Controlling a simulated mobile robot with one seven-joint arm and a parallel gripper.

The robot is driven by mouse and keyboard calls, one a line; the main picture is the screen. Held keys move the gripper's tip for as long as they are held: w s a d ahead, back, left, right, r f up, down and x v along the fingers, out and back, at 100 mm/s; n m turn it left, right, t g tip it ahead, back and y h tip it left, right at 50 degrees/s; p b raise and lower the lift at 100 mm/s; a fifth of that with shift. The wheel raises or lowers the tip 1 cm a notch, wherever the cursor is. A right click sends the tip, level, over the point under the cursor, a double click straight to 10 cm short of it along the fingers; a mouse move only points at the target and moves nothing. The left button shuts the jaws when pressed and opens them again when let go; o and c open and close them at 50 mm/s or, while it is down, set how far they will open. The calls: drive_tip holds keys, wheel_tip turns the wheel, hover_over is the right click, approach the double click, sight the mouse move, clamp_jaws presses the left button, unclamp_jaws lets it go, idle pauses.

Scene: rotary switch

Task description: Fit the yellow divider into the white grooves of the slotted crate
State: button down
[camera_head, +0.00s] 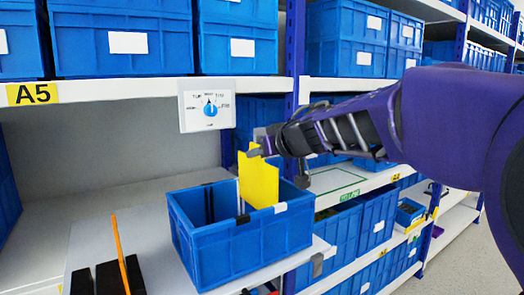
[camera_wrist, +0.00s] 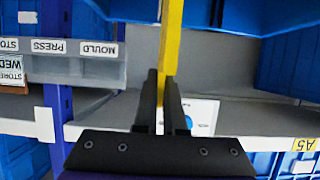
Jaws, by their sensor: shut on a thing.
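The blue slotted crate (camera_head: 210,262) stands on a grey surface in the head view. Its front rim carries a black groove mark (camera_head: 243,219) and a white groove mark (camera_head: 280,208); a white strip (camera_head: 239,200) and a black strip show on the far inner wall. My gripper (camera_head: 256,151) is shut on the upper part of the yellow divider (camera_head: 262,183). The divider is upright over the crate's right part, its lower front corner close to the white mark. I cannot tell whether its edges sit in the grooves. The wrist view shows the divider edge-on (camera_wrist: 172,40) between the fingers (camera_wrist: 166,95).
Black blocks (camera_head: 108,277) and an upright orange rod (camera_head: 120,252) are at front left. A rotary switch panel (camera_head: 208,105) hangs on the shelf edge behind the crate. A blue shelf post (camera_head: 295,45) stands behind my gripper. Bare grey surface (camera_head: 115,225) lies left of the crate.

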sight(257, 185)
drive_tip(key=shift+f+b, duration=2.3)
drive_tip(key=shift+f, duration=1.9)
drive_tip(key=c, duration=0.9)
unclamp_jaws()
